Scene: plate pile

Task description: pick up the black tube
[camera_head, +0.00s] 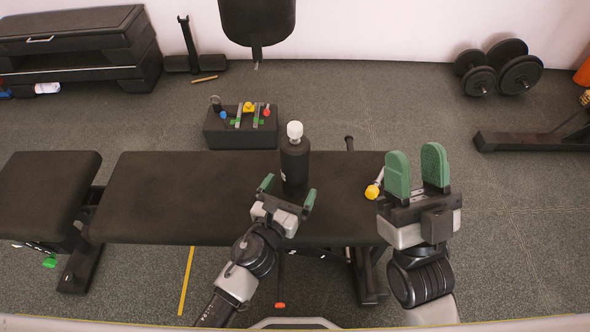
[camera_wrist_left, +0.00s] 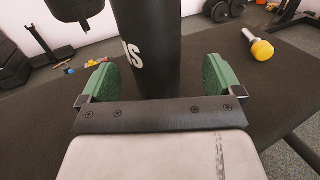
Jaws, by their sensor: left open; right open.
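The black tube (camera_head: 294,163) is a black bottle-like cylinder with a white cap, standing upright on the black bench. It also shows in the left wrist view (camera_wrist_left: 148,45), with white lettering on its side and its top cut off. My left gripper (camera_head: 288,189) is open at the near side of the tube. In the left wrist view its green fingers (camera_wrist_left: 158,72) stand to either side of the tube's lower part, with a gap on each side. My right gripper (camera_head: 416,165) is open and empty, over the bench's right end.
A yellow-headed object (camera_head: 373,190) lies on the bench (camera_head: 170,195) between the tube and my right gripper. A black box (camera_head: 240,130) with small coloured items stands behind the bench. Dumbbells (camera_head: 500,70) lie far right. The bench left of the tube is clear.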

